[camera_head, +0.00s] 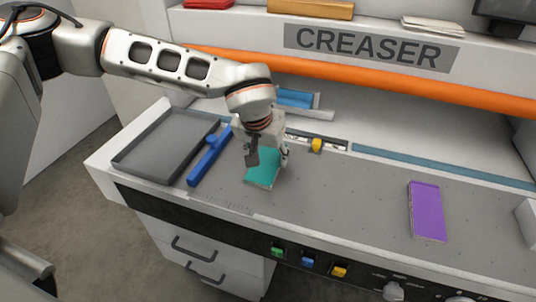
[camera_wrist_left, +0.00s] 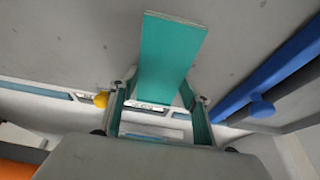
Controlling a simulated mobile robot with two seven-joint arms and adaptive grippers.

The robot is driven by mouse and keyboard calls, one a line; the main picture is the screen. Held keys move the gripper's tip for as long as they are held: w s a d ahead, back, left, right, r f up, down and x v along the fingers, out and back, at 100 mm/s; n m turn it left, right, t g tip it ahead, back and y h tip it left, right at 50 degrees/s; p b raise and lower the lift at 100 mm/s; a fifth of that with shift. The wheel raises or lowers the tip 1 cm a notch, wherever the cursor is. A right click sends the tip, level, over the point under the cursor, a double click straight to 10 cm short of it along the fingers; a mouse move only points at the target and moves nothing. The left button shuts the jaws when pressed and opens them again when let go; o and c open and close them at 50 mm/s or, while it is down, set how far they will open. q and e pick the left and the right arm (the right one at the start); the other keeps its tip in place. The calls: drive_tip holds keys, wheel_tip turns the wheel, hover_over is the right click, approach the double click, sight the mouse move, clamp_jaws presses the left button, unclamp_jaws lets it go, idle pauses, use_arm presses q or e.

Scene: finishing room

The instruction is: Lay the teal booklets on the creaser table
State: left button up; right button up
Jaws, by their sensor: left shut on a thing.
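A teal booklet (camera_head: 263,168) is in my left gripper (camera_head: 266,158), over the left middle of the grey creaser table (camera_head: 340,205). The gripper is shut on it and points down. In the left wrist view the booklet (camera_wrist_left: 172,50) sticks out beyond the fingers (camera_wrist_left: 160,98). I cannot tell whether its lower edge touches the table. No other teal booklet shows. My right gripper is in neither view.
A grey tray (camera_head: 118,163) and a blue bar with a knob (camera_head: 209,158) lie left of the gripper. A purple booklet (camera_head: 427,212) lies at the right. A yellow knob (camera_head: 317,145) sits behind. The table between gripper and purple booklet is clear. An orange bar (camera_head: 400,88) spans above.

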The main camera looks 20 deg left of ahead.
use_arm(q)
drive_tip(key=shift+f, duration=0.1)
drive_tip(key=o, duration=1.2)
drive_tip(key=shift+c, duration=0.2)
drive_tip(key=shift+s+r, duration=0.1)
drive_tip(key=shift+r, duration=0.55)
drive_tip(key=v, duration=1.1)
drive_tip(key=shift+s+p, duration=0.2)
drive_tip(key=shift+p, duration=0.25)
